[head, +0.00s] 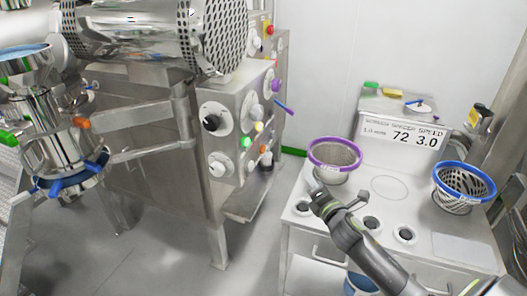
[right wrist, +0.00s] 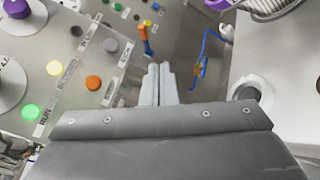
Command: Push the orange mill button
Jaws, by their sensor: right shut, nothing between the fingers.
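The orange mill button (head: 263,149) is a small round cap on the steel machine's control panel in the head view, right of the green button. In the right wrist view an orange round button (right wrist: 93,83) sits on the labelled panel, left of my fingers. My right gripper (head: 317,190) is shut and empty, just below the purple-rimmed basket in the head view. Its closed fingertips (right wrist: 161,70) point past the panel's edge, apart from the button. My left gripper is not in view.
A lit green button (right wrist: 30,111) and a grey button (right wrist: 111,45) are near the orange one. The purple-rimmed basket (head: 335,153) and a blue-rimmed basket (head: 463,184) stand on the white bench (head: 300,232). Floor shows between machine and bench.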

